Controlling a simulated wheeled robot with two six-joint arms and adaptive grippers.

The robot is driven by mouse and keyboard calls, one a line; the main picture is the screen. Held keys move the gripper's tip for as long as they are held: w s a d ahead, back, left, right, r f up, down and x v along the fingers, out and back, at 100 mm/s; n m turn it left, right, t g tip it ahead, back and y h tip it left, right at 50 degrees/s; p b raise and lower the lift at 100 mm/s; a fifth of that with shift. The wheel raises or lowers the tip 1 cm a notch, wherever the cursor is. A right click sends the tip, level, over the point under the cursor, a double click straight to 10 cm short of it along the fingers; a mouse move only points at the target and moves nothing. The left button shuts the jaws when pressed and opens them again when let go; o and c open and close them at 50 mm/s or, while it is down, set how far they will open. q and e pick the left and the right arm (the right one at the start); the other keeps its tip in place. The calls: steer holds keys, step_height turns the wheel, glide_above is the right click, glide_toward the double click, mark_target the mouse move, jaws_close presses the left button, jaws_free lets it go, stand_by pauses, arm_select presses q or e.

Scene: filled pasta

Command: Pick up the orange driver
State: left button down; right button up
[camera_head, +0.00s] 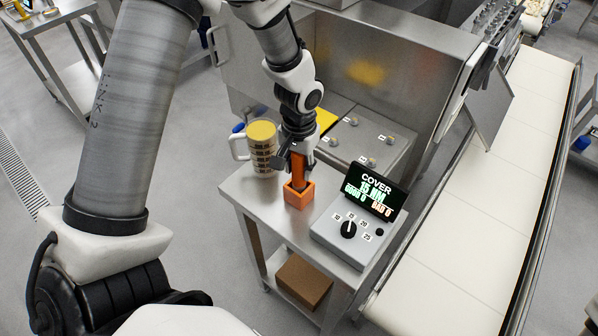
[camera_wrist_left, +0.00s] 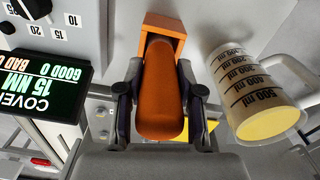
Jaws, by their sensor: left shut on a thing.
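The orange driver (camera_wrist_left: 160,95) stands upright in an orange square holder (camera_head: 298,195) on a small steel table. Its lower end is hidden inside the holder, which also shows in the left wrist view (camera_wrist_left: 167,27). My left gripper (camera_head: 299,158) comes down from above and is shut on the driver's handle. In the left wrist view its two fingers (camera_wrist_left: 160,104) press on both sides of the handle. My right gripper is not in view.
A measuring jug (camera_head: 262,150) with yellow contents stands close to the left of the holder. A control box (camera_head: 345,238) with a dial and a lit display (camera_head: 373,192) stands to the right. A conveyor (camera_head: 465,215) runs along the right. A brown box (camera_head: 303,280) lies on the lower shelf.

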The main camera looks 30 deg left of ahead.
arm_select(q)
step_height(320, 180, up, 10)
steer(key=shift+r+b, duration=0.1)
steer(key=shift+b, duration=0.55)
steer(key=shift+w, duration=0.15)
